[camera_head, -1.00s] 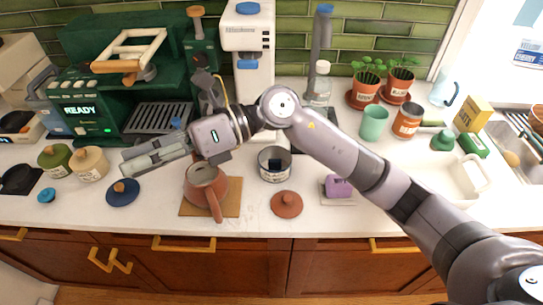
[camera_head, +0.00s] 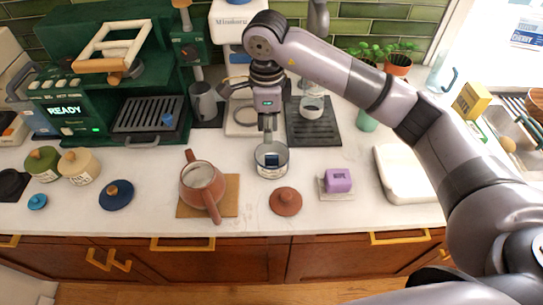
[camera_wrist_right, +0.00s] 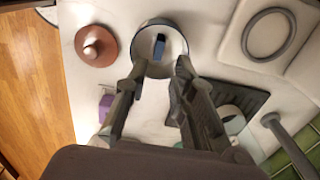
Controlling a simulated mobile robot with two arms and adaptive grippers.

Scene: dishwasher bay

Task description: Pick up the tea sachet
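A small dark blue piece, seemingly the tea sachet (camera_head: 271,160), lies inside a round metal tin (camera_head: 271,173) with a white label. In the right wrist view the sachet (camera_wrist_right: 159,47) shows within the tin's rim (camera_wrist_right: 142,70). My right gripper (camera_head: 268,138) points down over the tin from behind. In the right wrist view its two fingers (camera_wrist_right: 160,66) are apart, near the tin's rim, with nothing held between them. I cannot tell whether the fingertips are above or inside the rim. My left gripper is not in view.
A terracotta teapot (camera_head: 200,184) on a cork mat stands left of the tin. A terracotta lid (camera_head: 285,201) lies in front, and a purple block (camera_head: 338,181) sits to the right. A grinder (camera_head: 238,82) and dark mat (camera_head: 314,128) are behind. Counter between is clear.

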